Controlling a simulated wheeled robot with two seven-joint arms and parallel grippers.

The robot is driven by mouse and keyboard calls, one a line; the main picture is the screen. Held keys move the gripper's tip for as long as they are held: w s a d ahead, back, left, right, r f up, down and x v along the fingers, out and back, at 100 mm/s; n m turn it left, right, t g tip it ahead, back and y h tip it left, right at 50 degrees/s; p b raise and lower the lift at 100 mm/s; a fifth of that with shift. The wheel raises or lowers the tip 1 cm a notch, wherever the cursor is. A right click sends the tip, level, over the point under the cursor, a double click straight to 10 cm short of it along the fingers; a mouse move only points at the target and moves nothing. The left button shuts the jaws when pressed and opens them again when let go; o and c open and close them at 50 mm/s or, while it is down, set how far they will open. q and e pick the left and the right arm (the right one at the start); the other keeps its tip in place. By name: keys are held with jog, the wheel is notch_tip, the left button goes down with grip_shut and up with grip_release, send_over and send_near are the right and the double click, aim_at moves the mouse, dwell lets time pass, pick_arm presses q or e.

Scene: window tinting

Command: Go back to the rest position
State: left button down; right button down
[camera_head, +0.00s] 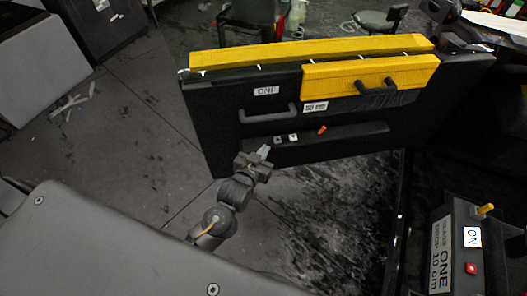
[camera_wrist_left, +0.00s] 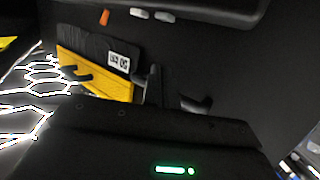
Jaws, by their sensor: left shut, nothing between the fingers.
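My left gripper (camera_head: 264,153) reaches up from the lower left in the head view. Its fingers are shut and empty, close to the lower edge of a black door-like panel (camera_head: 222,112). I cannot tell whether the fingertips touch the panel. The panel has a yellow top strip (camera_head: 310,52), a yellow block with a dark handle (camera_head: 340,78), a black handle (camera_head: 268,114) and a label. In the left wrist view, the black panel (camera_wrist_left: 225,60) fills much of the picture, with the yellow block (camera_wrist_left: 100,80) at the left. My right gripper is not in view.
Small light switches (camera_head: 285,138) and an orange piece (camera_head: 321,130) sit on the panel's lower ledge. A dark box marked ONE (camera_head: 455,245) with a red button stands at the lower right. A chair (camera_head: 380,20) is at the back. Dark floor (camera_head: 130,130) is open at the left.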

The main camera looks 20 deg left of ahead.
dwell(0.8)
pick_arm(q)
jog(key=s+a+f+m+g, duration=0.1)
jog(key=s+a+f+g, duration=0.35)
jog(key=f, duration=1.05)
jog(key=s+d+f+m+g, duration=0.1)
jog(key=s+f+g, duration=0.1)
jog(key=s+f, duration=0.95)
jog(key=s+a+f+g, duration=0.2)
jog(key=s+f, duration=0.4)
jog(key=s, duration=0.3)
jog(key=s+a+f+g, duration=0.2)
jog(key=s+f+g, duration=0.1)
jog(key=s+f, duration=0.4)
jog(key=s+a+f+g+y, duration=0.1)
jog(key=s+f, duration=0.5)
jog(key=s, duration=0.7)
jog(key=shift+a+f+g, duration=0.15)
jog(key=shift+a+g, duration=0.6)
jog(key=shift+g, duration=0.2)
jog(key=shift+w, duration=0.1)
